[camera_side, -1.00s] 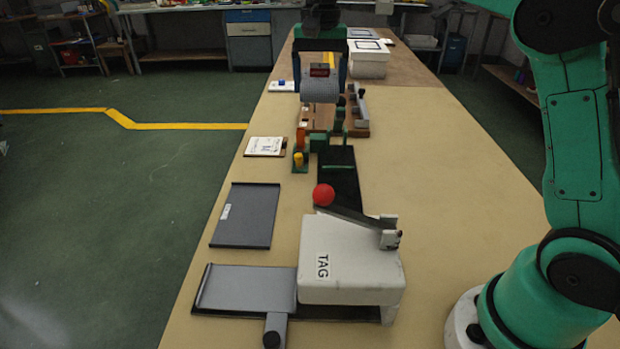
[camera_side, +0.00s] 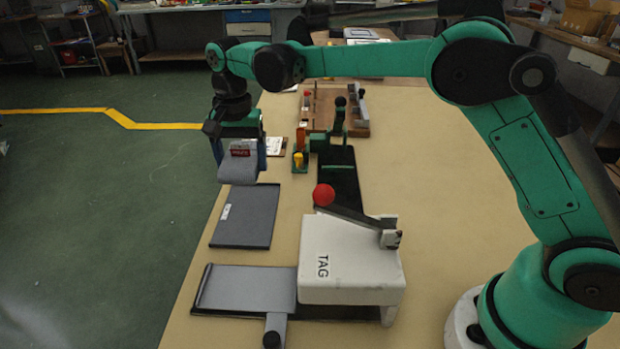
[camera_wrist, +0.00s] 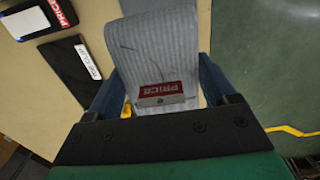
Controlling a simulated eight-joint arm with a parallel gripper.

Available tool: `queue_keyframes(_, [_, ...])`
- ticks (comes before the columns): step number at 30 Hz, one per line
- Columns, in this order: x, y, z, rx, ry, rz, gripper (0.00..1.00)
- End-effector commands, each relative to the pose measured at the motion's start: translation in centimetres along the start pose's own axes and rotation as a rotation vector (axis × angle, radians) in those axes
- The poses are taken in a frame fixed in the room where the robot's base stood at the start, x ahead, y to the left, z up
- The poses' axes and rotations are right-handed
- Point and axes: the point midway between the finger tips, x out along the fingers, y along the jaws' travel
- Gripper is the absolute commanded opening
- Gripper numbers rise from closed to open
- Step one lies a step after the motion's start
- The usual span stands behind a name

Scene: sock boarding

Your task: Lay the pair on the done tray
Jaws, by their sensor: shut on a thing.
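The pair (camera_side: 238,168) is a bundle of grey ribbed socks with a red tag marked PRICE. My gripper (camera_side: 241,150) is shut on it and holds it in the air over the left edge of the table. In the wrist view the pair (camera_wrist: 160,40) fills the space between the fingers, with the tag near the palm. A flat dark tray with a small white label (camera_side: 252,218) lies below and slightly nearer the camera. I take it for the done tray, though its label is too small to read surely.
A white TAG machine (camera_side: 345,265) with a red-knobbed lever stands right of the tray. A grey plate (camera_side: 245,288) lies nearer the camera. Orange and yellow pegs (camera_side: 300,158) and a wooden fixture (camera_side: 320,115) stand farther back. Floor shows left of the table.

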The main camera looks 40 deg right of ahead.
Motion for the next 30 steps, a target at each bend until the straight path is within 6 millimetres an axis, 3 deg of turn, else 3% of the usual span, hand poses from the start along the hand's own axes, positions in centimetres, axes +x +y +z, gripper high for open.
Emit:
queue_keyframes(3, [3.1, 0.0, 0.0, 0.0, 0.0, 0.0, 0.17])
queue_keyframes(6, [4.8, 0.0, 0.0, 0.0, 0.0, 0.0, 0.17])
queue_keyframes(17, [9.1, 0.0, 0.0, 0.0, 0.0, 0.0, 0.17])
queue_keyframes(30, [9.9, 0.0, 0.0, 0.0, 0.0, 0.0, 0.17])
